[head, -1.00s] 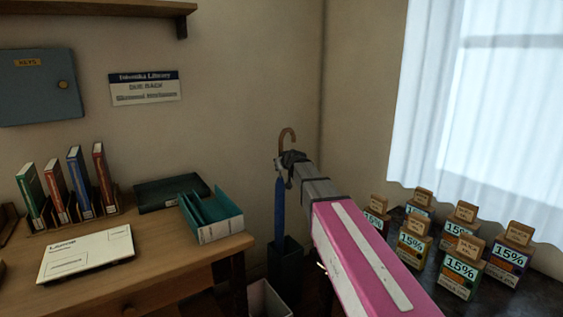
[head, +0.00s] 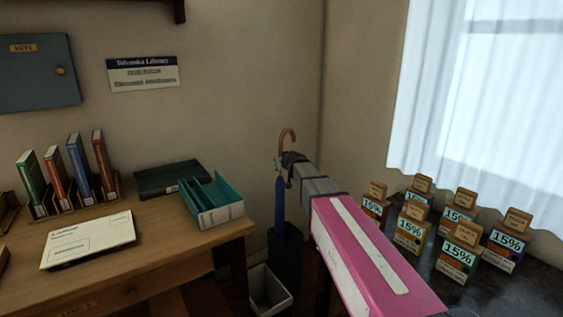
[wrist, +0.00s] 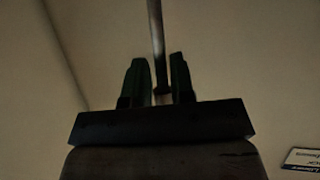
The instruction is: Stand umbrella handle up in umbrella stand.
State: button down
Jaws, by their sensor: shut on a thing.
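The blue umbrella (head: 280,205) hangs upright with its curved brown handle up, at the middle of the head view. My gripper (head: 288,160) is shut on it just below the handle. In the wrist view the umbrella's thin shaft (wrist: 156,35) runs up from between the two fingers of my gripper (wrist: 158,80). The dark umbrella stand (head: 286,255) is on the floor beyond the desk's right end. The umbrella's lower end is at the stand's opening; I cannot tell how deep the tip is inside.
A pale waste bin (head: 270,290) stands on the floor in front of the stand. A wooden desk (head: 170,265) with books and a teal file box (head: 212,203) is on the left. A dark table with several small boxes (head: 457,250) is on the right.

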jog(key=shift+f, duration=0.2)
jog(key=c, duration=0.9)
grip_release()
jog(key=shift+s, duration=0.1)
jog(key=v, duration=1)
jog(key=shift+s+d+r, duration=0.2)
